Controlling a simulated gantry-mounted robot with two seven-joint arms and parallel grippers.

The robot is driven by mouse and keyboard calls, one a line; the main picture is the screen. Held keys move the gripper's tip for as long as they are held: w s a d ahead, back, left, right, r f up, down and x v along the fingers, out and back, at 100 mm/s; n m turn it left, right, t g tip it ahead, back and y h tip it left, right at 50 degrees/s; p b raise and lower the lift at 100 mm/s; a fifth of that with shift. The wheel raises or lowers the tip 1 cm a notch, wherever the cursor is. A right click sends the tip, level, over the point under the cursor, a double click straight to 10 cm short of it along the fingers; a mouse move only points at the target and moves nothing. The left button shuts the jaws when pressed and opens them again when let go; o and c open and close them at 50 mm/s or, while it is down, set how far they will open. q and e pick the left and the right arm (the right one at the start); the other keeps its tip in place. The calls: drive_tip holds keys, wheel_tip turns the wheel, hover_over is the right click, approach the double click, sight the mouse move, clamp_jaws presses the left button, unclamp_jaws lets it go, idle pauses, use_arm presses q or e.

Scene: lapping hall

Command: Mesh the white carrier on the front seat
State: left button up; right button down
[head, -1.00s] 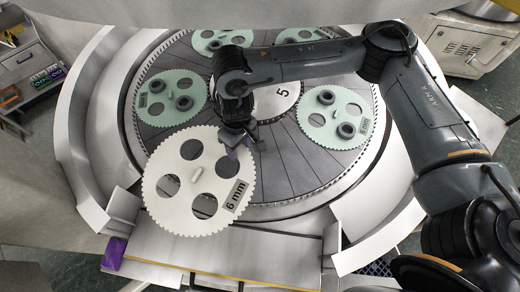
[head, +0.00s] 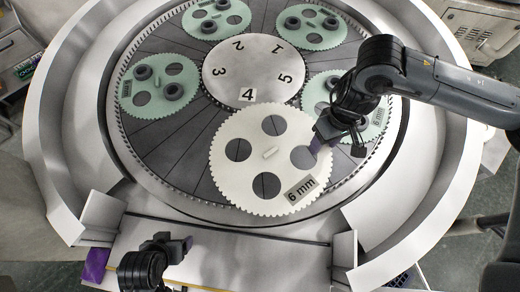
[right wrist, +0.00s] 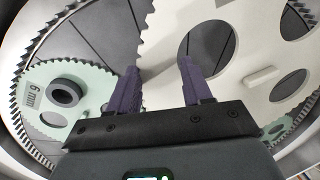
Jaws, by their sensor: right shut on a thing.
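The white carrier (head: 252,168) is a toothed disc with several round holes, a small raised grip in the middle and a "6 mm" label. It lies over the front of the round plate, by number 4 on the central disc (head: 232,75), and covers the front seat. My right gripper (head: 320,142) is shut on the carrier's right side, near a hole. In the right wrist view its purple fingers (right wrist: 160,88) stand at the carrier (right wrist: 165,30). I cannot tell whether the teeth engage. My left gripper (head: 184,246) hangs over the front ledge; its jaw gap is unclear.
Green carriers with dark rings sit at the left (head: 158,68), back left (head: 205,32), back right (head: 290,38) and right (head: 375,120). The right one is partly behind my right arm. A pale front ledge (head: 250,255) lies clear; a purple block (head: 96,265) is at its left.

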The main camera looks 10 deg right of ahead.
sight(290, 124)
drive_tip(key=w+a+f, duration=0.2)
drive_tip(key=a, duration=0.1)
drive_tip(key=w+a+f, duration=0.2)
drive_tip(key=a, duration=0.1)
drive_tip(key=w+a+f, duration=0.2)
drive_tip(key=a, duration=0.1)
drive_tip(key=shift+w+a+f, duration=0.2)
drive_tip(key=shift+f, duration=2.5)
drive_tip(key=shift+c, duration=2.4)
unclamp_jaws()
drive_tip(key=shift+f, duration=0.1)
drive_tip(key=r, duration=0.4)
drive_tip(key=d+r, duration=0.1)
drive_tip(key=r, duration=0.7)
drive_tip(key=shift+w+d+r, duration=0.25)
drive_tip(key=shift+d+r, duration=0.1)
drive_tip(key=shift+r, duration=0.05)
